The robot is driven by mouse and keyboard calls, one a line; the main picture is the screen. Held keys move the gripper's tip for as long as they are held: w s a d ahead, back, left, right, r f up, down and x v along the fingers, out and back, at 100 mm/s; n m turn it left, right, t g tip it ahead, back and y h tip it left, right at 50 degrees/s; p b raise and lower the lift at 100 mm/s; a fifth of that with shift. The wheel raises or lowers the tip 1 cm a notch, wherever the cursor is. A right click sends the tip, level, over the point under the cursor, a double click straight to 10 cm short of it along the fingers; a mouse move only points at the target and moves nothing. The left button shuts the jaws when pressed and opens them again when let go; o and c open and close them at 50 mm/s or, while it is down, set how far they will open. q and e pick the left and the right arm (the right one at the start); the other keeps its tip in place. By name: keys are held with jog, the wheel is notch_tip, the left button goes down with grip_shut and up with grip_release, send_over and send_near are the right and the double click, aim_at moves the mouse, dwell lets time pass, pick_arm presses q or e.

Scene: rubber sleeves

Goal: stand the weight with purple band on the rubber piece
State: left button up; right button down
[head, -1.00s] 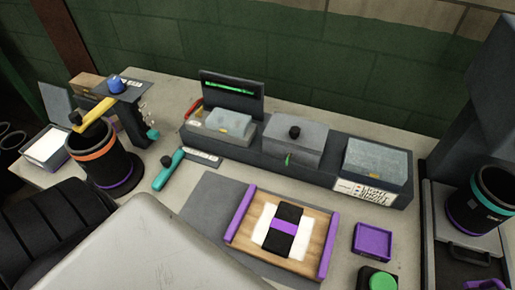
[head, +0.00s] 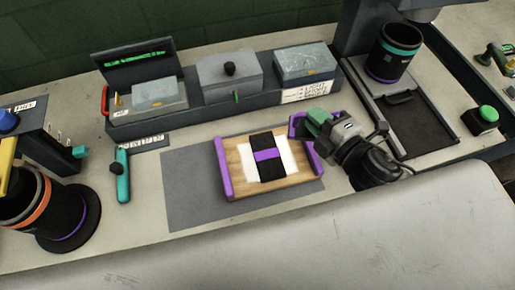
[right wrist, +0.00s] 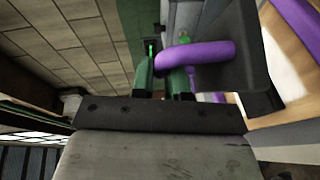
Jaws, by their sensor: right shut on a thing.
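My right gripper (head: 312,121) is over the far right corner of the wooden board. Its green fingertips are shut on a purple loop (right wrist: 195,54) attached to a dark grey block (right wrist: 225,60), which I take as the weight with purple band. The weight's underside is hidden. My left gripper is out of view.
The board has purple end rails and lies on a grey mat (head: 187,190). A grey console (head: 200,108) runs behind. A banded black cylinder (head: 395,52) stands on a platform at right, and another (head: 45,215) at left. A teal-handled tool (head: 123,175) lies left of the mat.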

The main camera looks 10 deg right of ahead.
jog(key=shift+w+a+f, duration=0.3)
jog(key=shift+a+f, duration=1.35)
jog(key=shift+w+a+f, duration=0.35)
jog(key=shift+a+f, duration=1.3)
jog(key=shift+a, duration=0.05)
jog(key=shift+w+a+f, duration=0.3)
jog(key=shift+a+f, duration=1.35)
jog(key=shift+f, duration=0.2)
jog(key=c, duration=1.1)
grip_release()
